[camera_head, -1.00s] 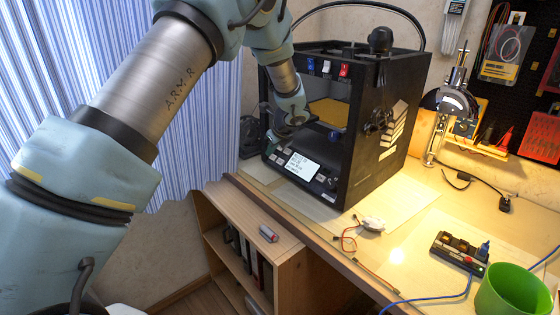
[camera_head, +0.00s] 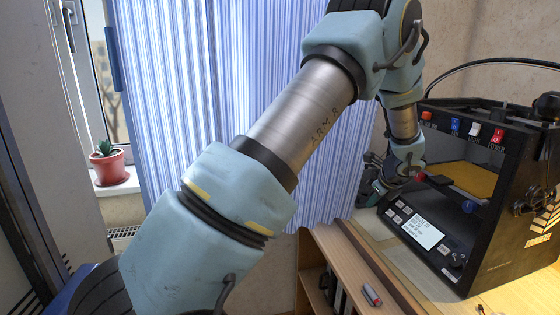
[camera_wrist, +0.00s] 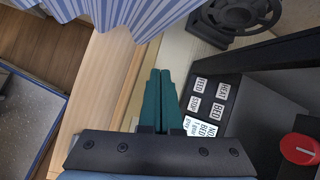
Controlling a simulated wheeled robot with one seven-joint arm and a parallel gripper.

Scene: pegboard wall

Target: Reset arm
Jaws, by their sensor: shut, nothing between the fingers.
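My gripper (camera_wrist: 160,88) is shut and empty, its teal fingers together in the wrist view. It is beside the left front corner of the black 3D printer (camera_head: 530,165), over the table's edge strip. In the head view my arm reaches from lower left to upper right and then down, and the gripper (camera_head: 374,190) is small and partly hidden there. The printer's button panel (camera_wrist: 209,105) lies just right of the fingers in the wrist view. I cannot tell whether the fingers touch anything.
A red knob (camera_wrist: 299,149) is right of the gripper. A potted plant (camera_head: 109,165) stands on the windowsill behind striped curtains (camera_head: 185,110).

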